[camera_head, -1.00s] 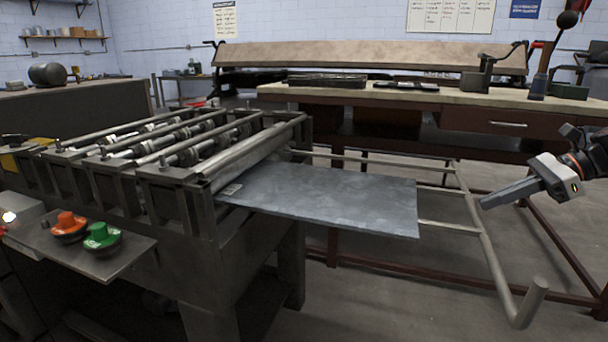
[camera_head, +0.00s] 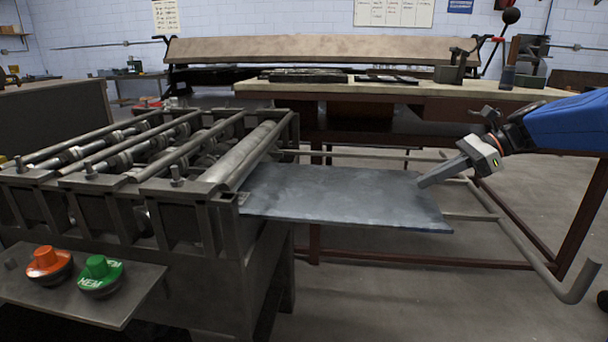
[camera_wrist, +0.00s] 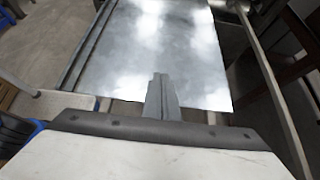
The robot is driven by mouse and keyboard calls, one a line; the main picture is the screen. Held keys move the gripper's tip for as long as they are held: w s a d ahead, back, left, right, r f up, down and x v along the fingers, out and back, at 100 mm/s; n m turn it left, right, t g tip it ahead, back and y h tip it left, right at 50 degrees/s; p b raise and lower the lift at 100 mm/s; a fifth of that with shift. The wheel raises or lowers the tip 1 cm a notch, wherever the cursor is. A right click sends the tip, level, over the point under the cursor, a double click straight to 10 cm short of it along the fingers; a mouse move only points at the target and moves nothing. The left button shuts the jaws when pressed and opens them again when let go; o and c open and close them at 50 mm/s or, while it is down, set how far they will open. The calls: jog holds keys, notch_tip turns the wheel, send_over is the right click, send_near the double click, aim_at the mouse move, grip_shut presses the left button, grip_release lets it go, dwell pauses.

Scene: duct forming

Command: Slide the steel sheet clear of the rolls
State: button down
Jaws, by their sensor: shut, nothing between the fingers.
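The grey steel sheet (camera_head: 345,195) sticks out flat to the right from the rolls (camera_head: 245,155) of the forming machine, over an open tube frame. Its left end is at the last roll. My gripper (camera_head: 424,183) is shut and empty, with its fingertips at the sheet's right edge in the head view. In the wrist view the closed fingers (camera_wrist: 160,82) overlap the near edge of the sheet (camera_wrist: 165,40). I cannot tell whether they touch it.
An orange button (camera_head: 48,262) and a green button (camera_head: 100,272) sit on a panel at the machine's front left. The tube frame (camera_head: 515,240) reaches out to the right below the sheet. A long workbench (camera_head: 400,90) stands behind. Open floor lies in front.

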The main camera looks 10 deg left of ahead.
send_near(310, 185)
jog(key=a, duration=0.2)
jog(key=a+f, duration=0.1)
jog(key=a, duration=0.2)
jog(key=shift+a+f, duration=0.3)
jog(key=shift+f, duration=0.1)
jog(key=shift+d+f, duration=0.2)
jog(key=shift+f, duration=0.65)
